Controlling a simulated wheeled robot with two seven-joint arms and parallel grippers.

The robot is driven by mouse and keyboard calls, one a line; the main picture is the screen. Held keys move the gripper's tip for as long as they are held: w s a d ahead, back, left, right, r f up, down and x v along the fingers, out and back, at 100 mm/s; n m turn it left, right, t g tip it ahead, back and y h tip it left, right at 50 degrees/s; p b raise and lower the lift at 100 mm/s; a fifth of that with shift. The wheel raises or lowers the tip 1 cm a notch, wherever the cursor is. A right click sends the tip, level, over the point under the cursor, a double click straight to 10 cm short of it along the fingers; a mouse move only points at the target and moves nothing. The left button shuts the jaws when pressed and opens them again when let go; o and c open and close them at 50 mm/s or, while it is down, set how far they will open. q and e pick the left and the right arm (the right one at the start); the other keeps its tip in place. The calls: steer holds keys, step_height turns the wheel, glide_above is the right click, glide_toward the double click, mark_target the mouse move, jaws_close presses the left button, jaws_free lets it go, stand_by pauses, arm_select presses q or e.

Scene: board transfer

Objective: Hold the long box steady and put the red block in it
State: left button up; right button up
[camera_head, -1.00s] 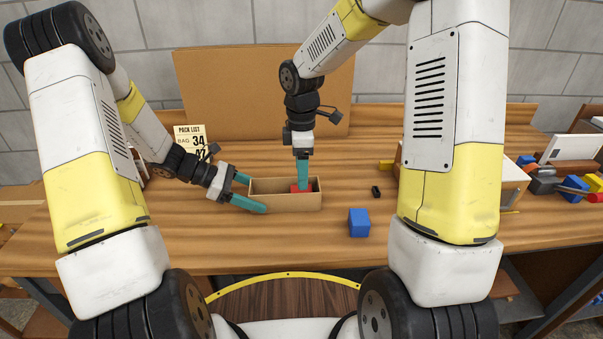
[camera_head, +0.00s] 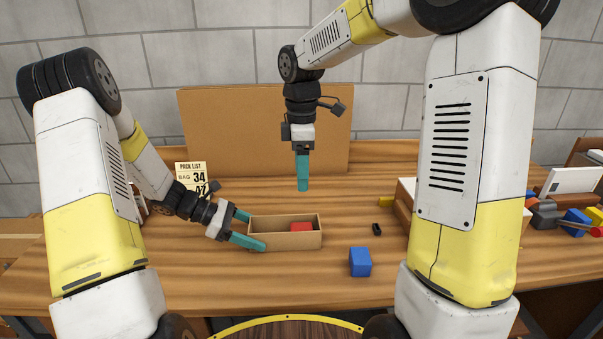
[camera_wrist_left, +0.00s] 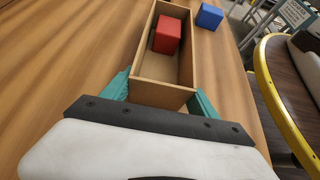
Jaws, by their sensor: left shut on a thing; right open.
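The long box (camera_head: 285,241) is an open tan box on the wooden table in front of me. The red block (camera_head: 301,227) lies inside it, right of its middle; the left wrist view also shows the red block (camera_wrist_left: 167,35) inside the long box (camera_wrist_left: 160,93). My left gripper (camera_head: 243,229) is shut on the box's left end, with one teal finger on each side of it (camera_wrist_left: 160,92). My right gripper (camera_head: 303,188) is open and empty above and behind the box, pointing down, apart from the block.
A blue block (camera_head: 360,262) stands on the table right of the box. A small black item (camera_head: 377,229) lies behind it. A pack list card (camera_head: 191,178) and a large brown board (camera_head: 262,130) stand at the back. Several coloured items lie at the far right.

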arm_select(q)
steer(key=shift+f, duration=0.15)
steer(key=o, duration=1.3)
steer(key=shift+a, duration=0.1)
steer(key=shift+v, duration=4)
